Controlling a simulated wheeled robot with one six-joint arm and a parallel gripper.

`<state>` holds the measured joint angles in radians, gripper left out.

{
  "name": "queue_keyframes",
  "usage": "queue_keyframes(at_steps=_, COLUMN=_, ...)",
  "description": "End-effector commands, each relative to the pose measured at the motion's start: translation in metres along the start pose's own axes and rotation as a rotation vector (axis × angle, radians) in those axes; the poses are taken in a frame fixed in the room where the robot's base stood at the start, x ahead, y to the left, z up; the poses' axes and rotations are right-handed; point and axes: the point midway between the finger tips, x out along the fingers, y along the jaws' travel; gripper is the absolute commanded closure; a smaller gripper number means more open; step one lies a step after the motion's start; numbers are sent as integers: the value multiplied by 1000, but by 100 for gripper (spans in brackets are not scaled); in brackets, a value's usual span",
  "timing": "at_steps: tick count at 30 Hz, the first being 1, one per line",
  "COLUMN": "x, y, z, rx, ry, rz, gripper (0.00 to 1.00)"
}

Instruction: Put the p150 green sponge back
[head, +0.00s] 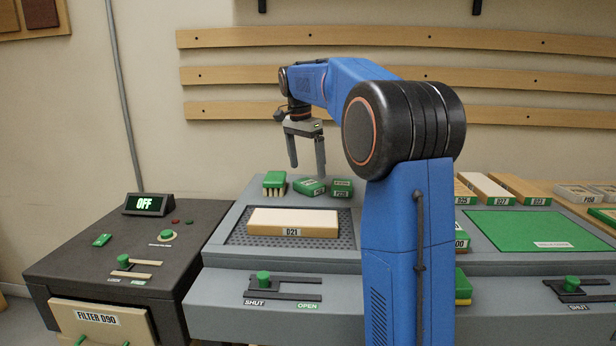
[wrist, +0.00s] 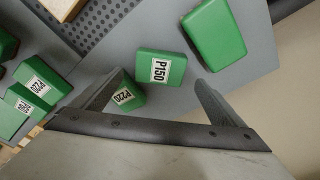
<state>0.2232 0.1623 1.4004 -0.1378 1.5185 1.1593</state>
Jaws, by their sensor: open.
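The P150 green sponge (wrist: 158,66) lies on the grey bench surface, its label readable in the wrist view. In the head view it seems to be the middle green block (head: 309,186). My gripper (head: 307,170) is open and empty, pointing down above it. In the wrist view the fingers of my gripper (wrist: 157,84) stand apart to either side of the sponge, with no visible grip. A smaller green P220 block (wrist: 126,92) sits close by, partly behind the left finger.
An unlabelled green block (wrist: 213,33) is close on the other side; it looks like the bristled one (head: 274,183) in the head view. The D21 block (head: 292,222) lies on a perforated plate. More labelled green blocks (wrist: 38,82) crowd the wrist view's left. My arm hides part of the bench.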

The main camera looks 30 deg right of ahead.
Motion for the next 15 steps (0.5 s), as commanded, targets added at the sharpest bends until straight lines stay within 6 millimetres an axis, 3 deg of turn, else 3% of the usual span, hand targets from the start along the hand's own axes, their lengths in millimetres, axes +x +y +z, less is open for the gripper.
queue_keyframes(at_steps=6, x=-41, y=-1, z=0, rx=-1, ry=1, rz=-3, gripper=7)
queue_keyframes(at_steps=15, x=-67, y=0, z=0, rx=-1, ry=0, rz=0, gripper=7)
